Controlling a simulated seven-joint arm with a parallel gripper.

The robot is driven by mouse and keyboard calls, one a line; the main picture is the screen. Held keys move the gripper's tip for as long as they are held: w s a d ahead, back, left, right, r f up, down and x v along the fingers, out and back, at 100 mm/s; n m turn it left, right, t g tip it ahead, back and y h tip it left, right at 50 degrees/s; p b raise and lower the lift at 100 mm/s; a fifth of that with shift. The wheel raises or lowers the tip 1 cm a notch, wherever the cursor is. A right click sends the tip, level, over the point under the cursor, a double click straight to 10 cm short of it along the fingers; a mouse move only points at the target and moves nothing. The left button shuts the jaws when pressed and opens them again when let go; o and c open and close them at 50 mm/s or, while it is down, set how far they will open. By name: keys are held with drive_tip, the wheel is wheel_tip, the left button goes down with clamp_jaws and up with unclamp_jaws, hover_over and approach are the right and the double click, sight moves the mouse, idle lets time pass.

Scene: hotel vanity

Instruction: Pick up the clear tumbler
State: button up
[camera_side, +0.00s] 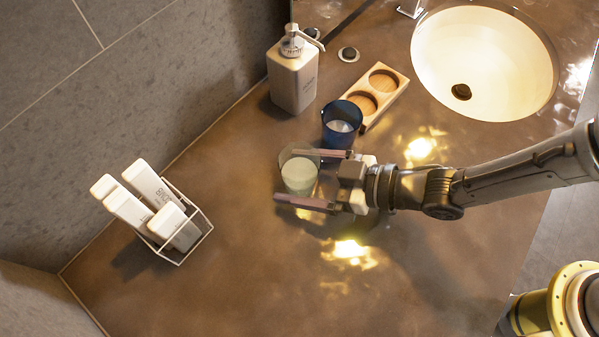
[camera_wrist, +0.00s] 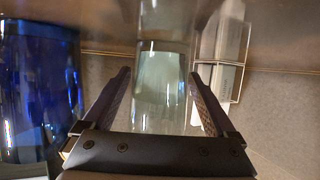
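The clear tumbler (camera_side: 299,172) stands on the brown counter, with a pale greenish look inside it. My gripper (camera_side: 303,176) is open, with one finger on each side of the tumbler. In the wrist view the tumbler (camera_wrist: 162,85) shows upright between the two fingers of my gripper (camera_wrist: 163,98). A gap shows between each finger and the glass, so the fingers do not appear to touch it.
A blue tumbler (camera_side: 341,124) stands close to my upper finger and fills the left of the wrist view (camera_wrist: 38,90). Behind it are a wooden holder (camera_side: 394,86) and a soap dispenser (camera_side: 292,82). A wire rack (camera_side: 205,219) of white bottles stands left. The front counter is clear.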

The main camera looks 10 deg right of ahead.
drive_tip(key=c, duration=1.2)
drive_tip(key=shift+r, duration=0.1)
clamp_jaws()
